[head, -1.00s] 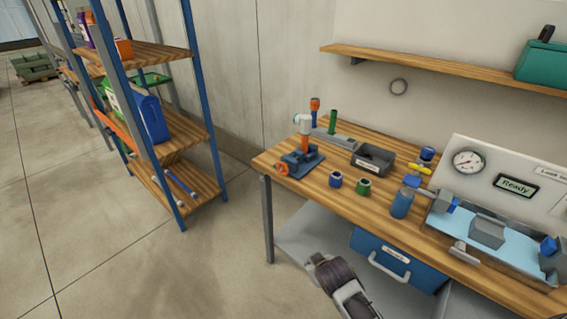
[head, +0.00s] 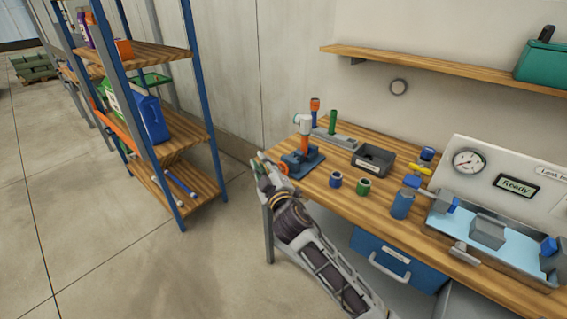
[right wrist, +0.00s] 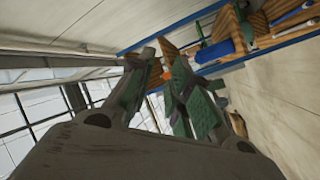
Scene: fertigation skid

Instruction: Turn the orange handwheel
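The orange handwheel (head: 284,169) sits on the front of a blue vise-like base (head: 306,158) at the left end of the workbench. It is largely hidden behind my right gripper in the head view. An orange upright and a white pipe tee (head: 303,123) stand on the base. My right gripper (head: 264,166) is just left of and in front of the handwheel, by the bench corner; I cannot tell whether they touch. In the right wrist view its green-padded fingers (right wrist: 163,72) are apart, with nothing clearly held between them. My left gripper is not in view.
The wooden bench (head: 335,206) also holds a grey bin (head: 373,160), blue and green fittings, a blue bottle (head: 402,203) and a test basin (head: 480,258). A blue-post shelf rack (head: 190,120) stands at left. The floor between is clear.

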